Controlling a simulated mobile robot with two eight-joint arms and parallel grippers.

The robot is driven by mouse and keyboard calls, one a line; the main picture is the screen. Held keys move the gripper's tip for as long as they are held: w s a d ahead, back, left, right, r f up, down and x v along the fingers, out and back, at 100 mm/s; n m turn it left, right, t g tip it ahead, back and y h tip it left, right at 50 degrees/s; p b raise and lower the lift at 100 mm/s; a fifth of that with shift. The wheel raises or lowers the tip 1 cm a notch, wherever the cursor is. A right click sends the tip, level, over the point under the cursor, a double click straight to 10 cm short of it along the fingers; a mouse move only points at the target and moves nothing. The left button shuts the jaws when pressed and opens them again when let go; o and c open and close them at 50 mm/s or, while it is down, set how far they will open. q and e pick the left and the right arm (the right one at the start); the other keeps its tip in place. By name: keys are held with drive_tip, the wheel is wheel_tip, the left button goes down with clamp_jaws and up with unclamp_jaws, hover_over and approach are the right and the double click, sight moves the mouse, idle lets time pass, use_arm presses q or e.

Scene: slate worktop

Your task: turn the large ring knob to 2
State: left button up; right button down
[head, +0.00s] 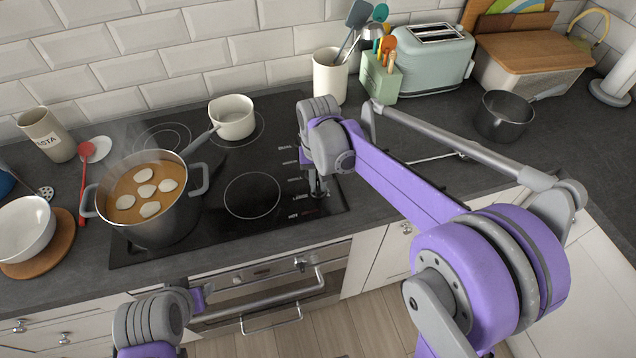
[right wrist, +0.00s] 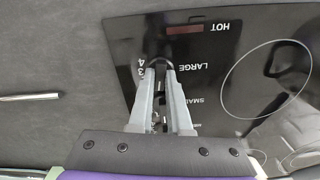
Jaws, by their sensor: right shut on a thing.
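The large ring knob (right wrist: 160,63) is a small dark knob beside the word LARGE on the black hob panel, in the right wrist view. My right gripper (right wrist: 161,70) is shut on it, with one grey finger on each side. The numbers 3 and 4 show just left of the knob. Its pointer and the other numbers are hidden or too small to read. In the head view my right gripper (head: 318,192) reaches down to the right edge of the hob and hides the knob. My left arm shows at the bottom left, but its fingers are not seen.
A pot of orange soup (head: 145,188) stands at the hob's left front, with a small white saucepan (head: 232,117) behind. The large ring (head: 252,195) is bare. A dark saucepan (head: 503,115) stands on the worktop at right. The toaster (head: 430,60) and utensil pot (head: 330,78) are at the back.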

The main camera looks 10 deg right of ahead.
sight(318, 187)
drive_tip(key=m, duration=0.4)
drive_tip(key=shift+m+b, duration=0.3)
drive_tip(key=shift+b, duration=0.1)
use_arm(q)
drive_tip(key=shift+s+f+b, duration=0.15)
drive_tip(key=shift+s+f, duration=0.1)
drive_tip(key=shift+f, duration=0.3)
drive_tip(key=shift+s+f+b, duration=0.15)
drive_tip(key=shift+s+f, duration=0.05)
drive_tip(key=shift+f, duration=0.35)
use_arm(e)
drive_tip(key=m, duration=0.4)
drive_tip(key=shift+m, duration=0.4)
drive_tip(key=c, duration=0.9)
unclamp_jaws()
drive_tip(key=shift+o, duration=0.2)
drive_tip(key=shift+r, duration=0.1)
use_arm(q)
drive_tip(key=shift+w+r, duration=0.15)
drive_tip(key=shift+r, duration=0.25)
use_arm(e)
wheel_tip(318, 187, up, 11)
